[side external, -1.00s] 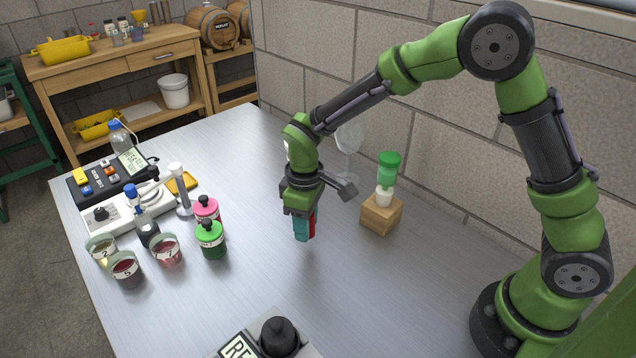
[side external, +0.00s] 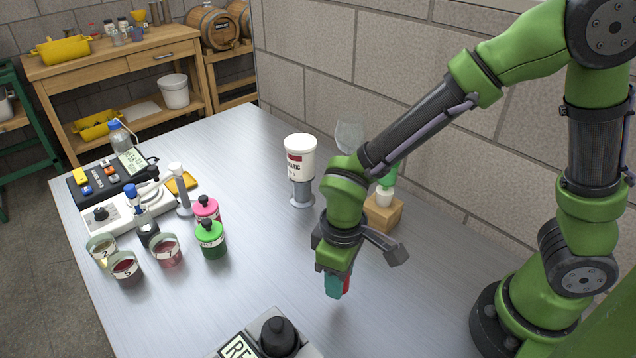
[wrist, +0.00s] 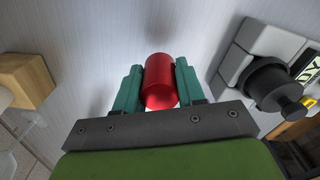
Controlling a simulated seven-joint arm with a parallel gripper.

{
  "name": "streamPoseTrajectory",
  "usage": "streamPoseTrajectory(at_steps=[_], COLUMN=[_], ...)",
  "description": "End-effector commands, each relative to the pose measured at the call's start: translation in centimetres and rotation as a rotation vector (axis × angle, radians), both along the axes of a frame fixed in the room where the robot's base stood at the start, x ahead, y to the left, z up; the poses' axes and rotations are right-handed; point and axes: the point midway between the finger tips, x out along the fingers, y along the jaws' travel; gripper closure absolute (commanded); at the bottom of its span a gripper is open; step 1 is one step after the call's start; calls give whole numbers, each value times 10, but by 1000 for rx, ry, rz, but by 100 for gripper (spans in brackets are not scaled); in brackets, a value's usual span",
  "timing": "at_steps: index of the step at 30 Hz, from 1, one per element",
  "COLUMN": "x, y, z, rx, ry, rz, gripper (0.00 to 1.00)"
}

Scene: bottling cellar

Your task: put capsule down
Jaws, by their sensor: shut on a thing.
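The capsule is a red, shiny cylinder (wrist: 160,82) between the two teal fingers of my gripper (wrist: 158,85) in the wrist view. My gripper is shut on it. In the side external view my gripper (side external: 336,284) points down over the bare table, right of the middle. A sliver of the red capsule (side external: 346,284) shows beside the teal finger; the rest is hidden. I cannot tell the exact gap between the capsule and the table.
A device with a black knob (side external: 279,336) stands at the front edge, near my gripper. A wooden block (side external: 383,213) with a green-topped item is behind my arm. A white tub (side external: 300,158) stands at the back. Bottles and beakers (side external: 166,251) stand left. The table's middle is clear.

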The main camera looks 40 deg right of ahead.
Motion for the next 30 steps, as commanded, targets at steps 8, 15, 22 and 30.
streamPoseTrajectory(at_steps=[8, 15, 22, 30], x=[63, 105, 118, 120], y=[41, 70, 78, 80], z=[-9, -13, -14, -46], rx=[-1, -1, -1, -2], ry=[1, 1, 0, 2], rz=[0, 1, 1, 2], gripper=[69, 68, 69, 68])
